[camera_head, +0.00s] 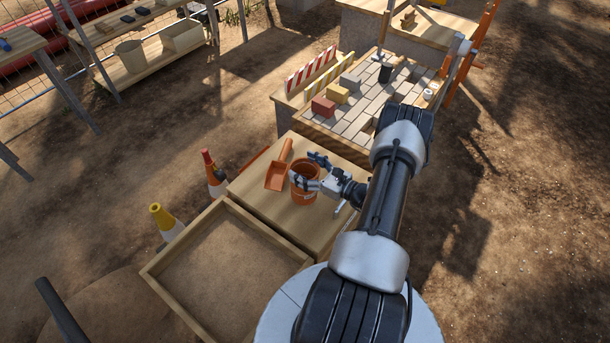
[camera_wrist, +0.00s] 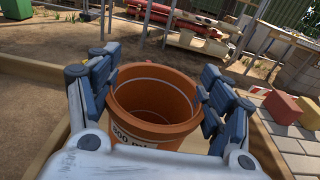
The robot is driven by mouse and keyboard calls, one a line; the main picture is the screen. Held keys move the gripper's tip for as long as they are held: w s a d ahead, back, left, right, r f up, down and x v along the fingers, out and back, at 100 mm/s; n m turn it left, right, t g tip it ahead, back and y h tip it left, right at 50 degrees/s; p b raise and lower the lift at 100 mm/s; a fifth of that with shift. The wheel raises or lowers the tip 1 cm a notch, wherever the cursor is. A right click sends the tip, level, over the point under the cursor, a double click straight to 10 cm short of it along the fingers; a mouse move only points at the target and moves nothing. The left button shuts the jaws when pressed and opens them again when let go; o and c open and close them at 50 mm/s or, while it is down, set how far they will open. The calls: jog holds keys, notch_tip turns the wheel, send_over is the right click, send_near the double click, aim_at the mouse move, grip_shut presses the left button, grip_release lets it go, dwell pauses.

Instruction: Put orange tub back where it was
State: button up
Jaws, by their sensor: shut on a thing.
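The orange tub (camera_head: 304,192) is upright at the wooden table (camera_head: 325,224), near the orange scoop (camera_head: 279,168). I cannot tell whether its base touches the table. My gripper (camera_head: 313,170) has its fingers on both sides of the tub and is shut on it. In the wrist view the tub (camera_wrist: 155,105) sits between the two dark fingers, its open rim facing up and its inside looking empty. Printed lettering shows on its near side. The fingers hide part of its sides.
A wooden-framed sand tray (camera_head: 160,268) adjoins the table on the left. Traffic cones (camera_head: 212,176) stand on the ground beyond it. Behind the table, a paved bench (camera_head: 360,105) holds coloured blocks (camera_head: 337,94) and striped barriers (camera_head: 312,70). The table's right front part is bare.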

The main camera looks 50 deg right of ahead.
aim_at(294, 169)
jog(key=shift+f+b, duration=0.35)
jog(key=shift+f, duration=1.25)
jog(key=shift+f+b, duration=0.15)
jog(key=shift+b, duration=0.15)
jog(key=o, duration=2)
jog(key=shift+o, duration=0.2)
